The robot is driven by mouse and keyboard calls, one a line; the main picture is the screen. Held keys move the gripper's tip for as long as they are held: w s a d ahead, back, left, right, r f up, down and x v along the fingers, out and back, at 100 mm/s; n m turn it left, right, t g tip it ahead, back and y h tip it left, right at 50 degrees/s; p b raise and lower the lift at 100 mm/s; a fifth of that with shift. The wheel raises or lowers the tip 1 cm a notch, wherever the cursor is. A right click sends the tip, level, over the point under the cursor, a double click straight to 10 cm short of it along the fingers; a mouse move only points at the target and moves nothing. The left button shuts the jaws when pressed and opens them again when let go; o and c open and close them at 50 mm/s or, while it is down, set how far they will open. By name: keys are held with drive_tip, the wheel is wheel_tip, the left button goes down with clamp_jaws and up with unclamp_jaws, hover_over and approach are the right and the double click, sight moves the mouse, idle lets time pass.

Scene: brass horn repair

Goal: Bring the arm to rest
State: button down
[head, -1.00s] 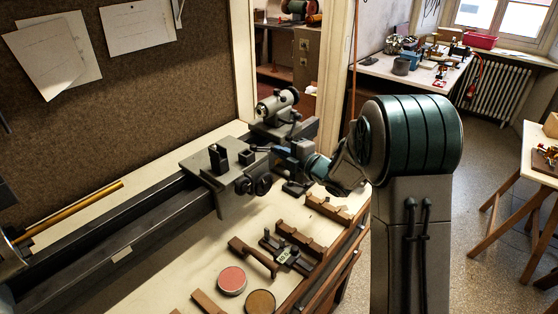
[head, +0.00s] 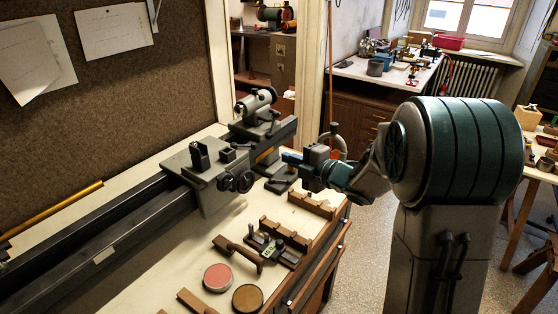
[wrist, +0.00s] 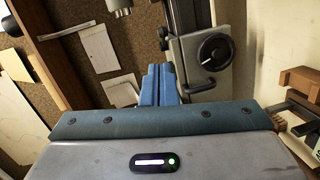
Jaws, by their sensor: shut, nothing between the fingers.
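My gripper (head: 290,158) is at the end of my arm, over the right end of the workbench (head: 150,262) in the head view. It is near the lathe's grey carriage (head: 213,186) and to its right, apart from it in the picture. In the wrist view its two blue fingers (wrist: 158,86) lie together with nothing between them. The carriage with its black handwheel (wrist: 214,52) shows just beyond the fingers in the wrist view.
The lathe tailstock (head: 257,103) stands behind the gripper. Wooden blocks (head: 285,233), a pink round tin (head: 218,278) and a brown one (head: 248,298) lie on the bench front. A back bench (head: 385,72) holds tools. Open floor (head: 362,240) lies right of the bench.

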drive_tip(key=s+d+r+m+h, duration=0.1)
drive_tip(key=s+d+m+h, duration=0.7)
drive_tip(key=d+m+h, duration=0.65)
drive_tip(key=s+a+f+m+g+y, duration=0.1)
drive_tip(key=s+m+g, duration=0.3)
drive_tip(key=s, duration=0.7)
drive_tip(key=s+a+f+m+g+y, duration=0.1)
drive_tip(key=s+a+f+m+g, duration=0.1)
drive_tip(key=s+m, duration=0.5)
drive_tip(key=s+f+g, duration=0.1)
drive_tip(key=s+g, duration=0.1)
drive_tip(key=s, duration=0.3)
drive_tip(key=shift+s+f+y, duration=0.15)
drive_tip(key=shift+f+y, duration=0.2)
drive_tip(key=shift+a, duration=0.1)
